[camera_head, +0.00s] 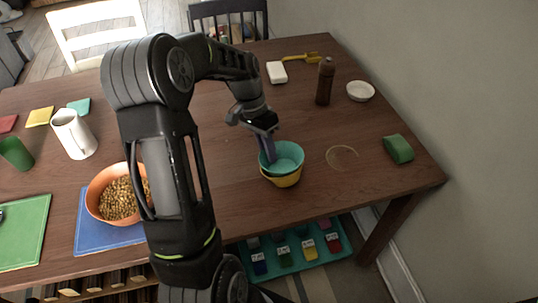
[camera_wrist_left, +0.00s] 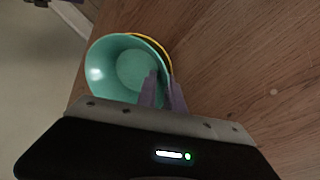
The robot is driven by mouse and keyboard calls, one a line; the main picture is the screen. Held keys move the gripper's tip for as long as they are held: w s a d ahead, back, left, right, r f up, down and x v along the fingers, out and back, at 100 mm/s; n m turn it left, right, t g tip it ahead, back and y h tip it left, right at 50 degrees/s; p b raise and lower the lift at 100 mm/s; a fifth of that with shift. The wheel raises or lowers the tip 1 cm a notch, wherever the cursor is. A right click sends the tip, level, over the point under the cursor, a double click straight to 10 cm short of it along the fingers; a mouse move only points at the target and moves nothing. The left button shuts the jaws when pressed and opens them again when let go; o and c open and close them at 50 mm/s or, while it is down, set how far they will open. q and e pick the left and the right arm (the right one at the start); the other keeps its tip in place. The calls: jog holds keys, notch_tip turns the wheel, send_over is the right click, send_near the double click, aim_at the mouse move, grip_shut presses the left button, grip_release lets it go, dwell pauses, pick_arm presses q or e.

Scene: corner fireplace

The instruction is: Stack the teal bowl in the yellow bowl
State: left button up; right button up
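The teal bowl (camera_head: 287,158) sits in the top of the yellow bowl (camera_head: 285,181) on the table, with the yellow wall showing beneath it. My left gripper (camera_head: 267,150) is at the left side of the teal bowl's rim, pointing down. In the left wrist view the teal bowl (camera_wrist_left: 128,68) covers most of the yellow bowl, whose rim (camera_wrist_left: 163,52) shows as a thin arc. There the left gripper's fingers (camera_wrist_left: 163,92) are close together, one inside the teal bowl and one outside, with its wall between them. My right gripper is not in view.
A brown bottle (camera_head: 325,82), a white dish (camera_head: 360,91) and a green block (camera_head: 398,149) stand to the right and behind. An orange bowl of small brown pieces (camera_head: 106,176), a white mug (camera_head: 74,134) and a green cup (camera_head: 16,153) are at left. The table near the right front is clear.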

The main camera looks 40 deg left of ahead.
pick_arm(q)
jog(key=shift+o, duration=0.8)
jog(key=shift+s+d+f, duration=0.2)
jog(key=shift+d+f, duration=0.05)
jog(key=shift+f, duration=0.15)
jog(key=shift+s+d+f, duration=0.15)
jog(key=shift+d+f, duration=0.05)
jog(key=shift+f, duration=0.2)
jog(key=shift+w+a+r, duration=0.1)
jog(key=shift+a+r, duration=0.05)
jog(key=shift+r, duration=0.25)
jog(key=p+v, duration=0.1)
jog(key=v, duration=1)
jog(key=shift+w+a+r, duration=0.25)
jog(key=shift+w, duration=0.05)
